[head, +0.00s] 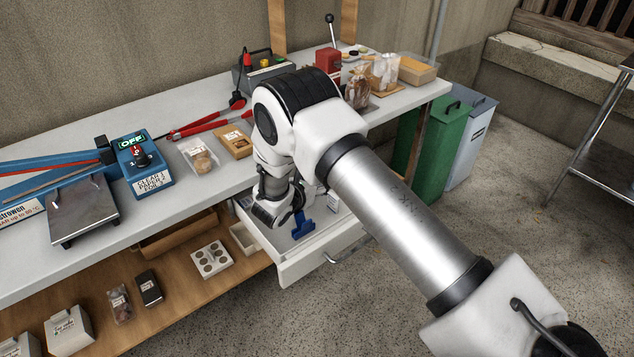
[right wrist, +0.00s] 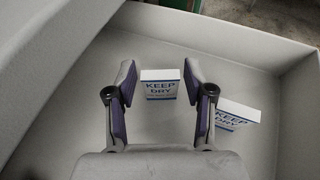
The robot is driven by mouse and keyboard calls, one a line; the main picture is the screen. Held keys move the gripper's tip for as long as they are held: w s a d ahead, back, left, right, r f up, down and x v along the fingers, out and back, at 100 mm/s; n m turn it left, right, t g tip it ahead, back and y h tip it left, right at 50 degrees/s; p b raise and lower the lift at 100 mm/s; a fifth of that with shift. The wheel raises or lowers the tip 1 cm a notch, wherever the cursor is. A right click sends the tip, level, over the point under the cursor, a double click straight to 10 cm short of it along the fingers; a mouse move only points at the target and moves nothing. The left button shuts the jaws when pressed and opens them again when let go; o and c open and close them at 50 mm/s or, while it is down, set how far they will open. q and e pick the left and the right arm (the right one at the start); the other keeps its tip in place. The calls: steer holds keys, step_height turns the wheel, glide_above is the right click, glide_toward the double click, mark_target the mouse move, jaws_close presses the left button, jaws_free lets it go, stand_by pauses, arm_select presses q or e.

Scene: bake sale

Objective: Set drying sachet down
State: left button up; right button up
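A white drying sachet (right wrist: 161,86) with blue "KEEP DRY" print is in the drawer (right wrist: 80,85), between my right fingertips in the right wrist view. Slim gaps show on both sides of it. A second, similar sachet (right wrist: 236,112) lies to its right, partly hidden by the right finger. My right gripper (right wrist: 161,72) is open, fingers spread and pointing into the drawer. In the head view, my right gripper (head: 301,226) is down inside the open drawer (head: 318,258), largely hidden by my wrist. My left gripper is out of view.
The counter (head: 105,238) above holds a sealer with an "OFF" display (head: 145,165), a bagged cookie (head: 200,156), a brown packet (head: 235,142) and red-handled tools (head: 205,124). The shelf below holds a tray of round items (head: 211,259). Green bin (head: 443,135) stands right.

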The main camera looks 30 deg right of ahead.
steer(key=shift+r, duration=0.1)
steer(key=shift+r+p, duration=0.25)
steer(key=shift+p, duration=0.05)
steer(key=shift+s+a, duration=0.1)
steer(key=shift+a, duration=0.25)
steer(key=v, duration=1.1)
steer(key=shift+s+r, duration=0.15)
